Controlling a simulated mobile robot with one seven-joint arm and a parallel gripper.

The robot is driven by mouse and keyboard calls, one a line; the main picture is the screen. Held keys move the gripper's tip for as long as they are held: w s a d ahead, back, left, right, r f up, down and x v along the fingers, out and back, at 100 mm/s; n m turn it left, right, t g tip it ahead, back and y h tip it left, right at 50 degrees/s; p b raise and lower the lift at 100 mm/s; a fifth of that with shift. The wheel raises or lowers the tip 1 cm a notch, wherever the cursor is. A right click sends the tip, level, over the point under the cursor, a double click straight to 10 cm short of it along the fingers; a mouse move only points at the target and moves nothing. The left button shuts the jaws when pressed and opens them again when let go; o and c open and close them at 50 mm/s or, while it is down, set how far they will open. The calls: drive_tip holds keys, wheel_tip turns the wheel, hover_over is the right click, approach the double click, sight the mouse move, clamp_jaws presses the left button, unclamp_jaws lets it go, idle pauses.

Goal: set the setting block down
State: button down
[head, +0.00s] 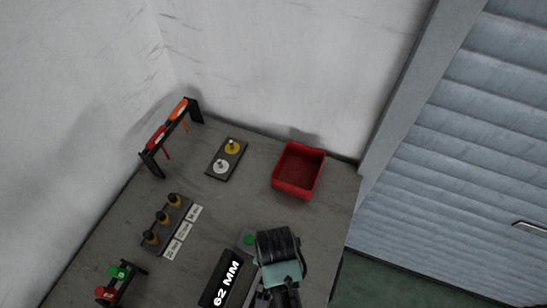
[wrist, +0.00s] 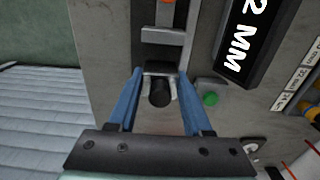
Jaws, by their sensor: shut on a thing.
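My gripper (wrist: 160,74) shows in the wrist view with its two blue fingers closed on a small dark block with a round black knob (wrist: 159,93), which I take to be the setting block. Pale grey pieces show on both sides of the knob. The block is at the near end of a grey metal slotted rail (wrist: 163,36); whether it touches the rail or the table I cannot tell. In the head view my gripper (head: 280,268) is over the table's front right part and hides the block.
A black "62 MM" sign (head: 227,277) and a green button (wrist: 210,99) are beside the rail. A red bin (head: 299,170), a plate with yellow and white knobs (head: 227,159), a tool rack (head: 171,138) and a labelled row of black knobs (head: 163,219) stand on the table (head: 245,200).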

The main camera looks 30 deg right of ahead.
drive_tip(key=shift+f, duration=2.1)
drive_tip(key=shift+f, duration=0.2)
drive_tip(key=shift+c, duration=1.6)
unclamp_jaws()
drive_tip(key=shift+a, duration=0.1)
drive_tip(key=shift+w+a+r, duration=0.1)
drive_tip(key=shift+w, duration=0.05)
drive_tip(key=shift+r, duration=0.35)
wheel_tip(320, 180, up, 12)
drive_tip(key=shift+f, duration=0.25)
